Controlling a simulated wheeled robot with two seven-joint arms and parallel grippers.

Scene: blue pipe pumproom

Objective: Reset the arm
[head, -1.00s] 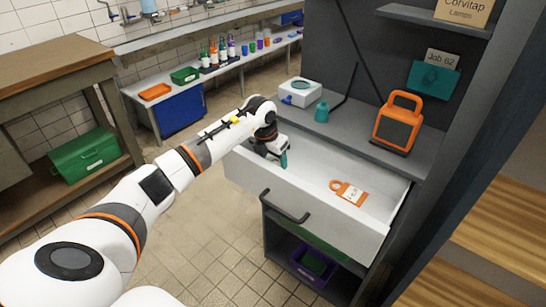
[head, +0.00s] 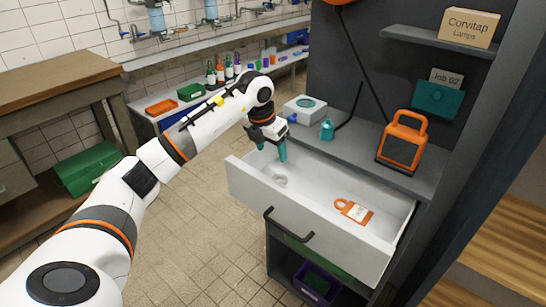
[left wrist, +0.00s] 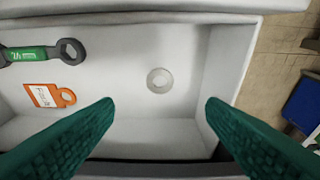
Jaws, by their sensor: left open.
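My left gripper (head: 271,153) is open and empty above the left end of the open white drawer (head: 312,212). Its two teal fingers also show wide apart in the left wrist view (left wrist: 160,108). A pale ring (head: 279,180) lies on the drawer floor below the gripper; it also shows between and beyond the fingers in the left wrist view (left wrist: 160,80). An orange tag (head: 353,210) lies in the drawer towards the right, apart from the gripper. A wrench with a green handle (left wrist: 28,54) lies in the drawer in the left wrist view. My right gripper is not in view.
A purple bin (head: 317,284) sits below the drawer. Open tiled floor lies left of the drawer.

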